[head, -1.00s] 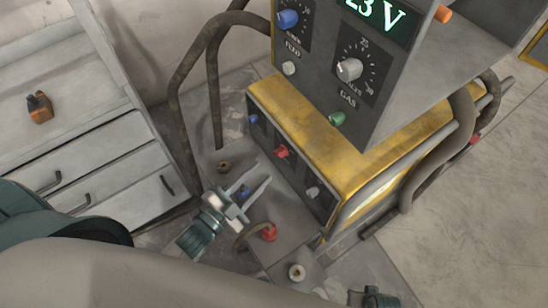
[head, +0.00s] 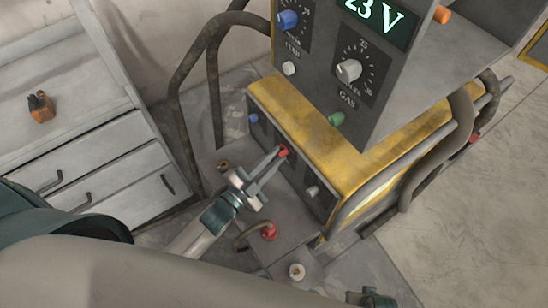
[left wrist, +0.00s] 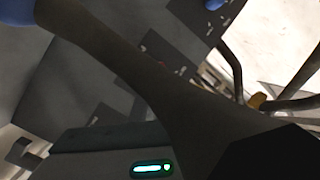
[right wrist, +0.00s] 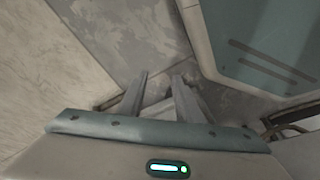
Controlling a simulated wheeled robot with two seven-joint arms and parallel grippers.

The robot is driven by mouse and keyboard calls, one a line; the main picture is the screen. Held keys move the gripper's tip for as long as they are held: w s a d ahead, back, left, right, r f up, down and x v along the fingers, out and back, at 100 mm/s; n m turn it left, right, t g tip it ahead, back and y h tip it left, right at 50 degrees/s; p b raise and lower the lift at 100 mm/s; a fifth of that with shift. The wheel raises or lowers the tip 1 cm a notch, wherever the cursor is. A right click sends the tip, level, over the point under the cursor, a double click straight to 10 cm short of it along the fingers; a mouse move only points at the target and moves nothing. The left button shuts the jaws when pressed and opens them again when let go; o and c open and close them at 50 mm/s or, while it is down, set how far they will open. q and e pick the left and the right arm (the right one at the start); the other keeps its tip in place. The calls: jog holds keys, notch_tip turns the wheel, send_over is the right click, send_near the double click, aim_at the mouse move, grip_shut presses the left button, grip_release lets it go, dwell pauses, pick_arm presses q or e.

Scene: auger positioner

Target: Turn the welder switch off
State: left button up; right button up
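The welder (head: 380,150) is a grey and yellow machine in the head view. Its low front panel carries a red switch knob (head: 283,151), with a blue knob (head: 253,118) to the left and a white knob (head: 312,191) to the right. My left gripper (head: 280,153) reaches the panel, its narrowed fingers on either side of the red knob at the tips. The left wrist view is dark and shows no clear contact. My right gripper (right wrist: 162,77) is open and empty in the right wrist view, away from the welder panel.
The upper unit (head: 340,70) with a lit display and dials overhangs the panel. Below the panel, a red plug (head: 268,231) with a cable sits on the ledge. A grey drawer cabinet (head: 100,160) stands left, and thick pipes (head: 180,110) rise beside the welder.

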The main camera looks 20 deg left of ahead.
pick_arm(q)
grip_shut()
